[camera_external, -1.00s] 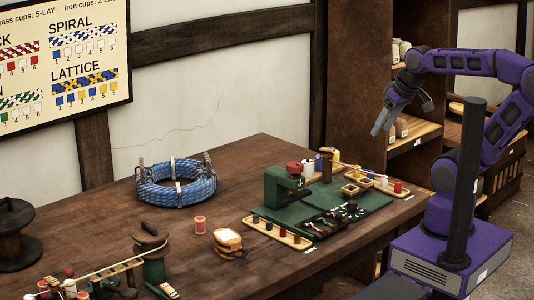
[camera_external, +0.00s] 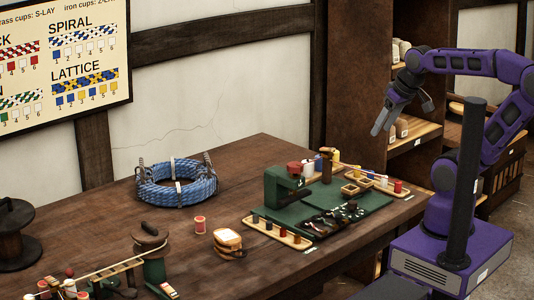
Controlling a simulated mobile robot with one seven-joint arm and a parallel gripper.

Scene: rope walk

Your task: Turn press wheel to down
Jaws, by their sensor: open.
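A green press (camera_external: 275,188) stands on the dark wooden bench, at the back left edge of a green mat. A red round part (camera_external: 294,168) sits on its top and may be the press wheel; it is too small to read its setting. My gripper (camera_external: 382,122) is up in the air to the right of the press and well above the bench. Its fingers point down and left, apart from the press, with nothing between them.
The green mat (camera_external: 372,202) carries dark tools. Trays of spools (camera_external: 278,232) lie beside it. Shelves (camera_external: 415,134) rise behind my arm.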

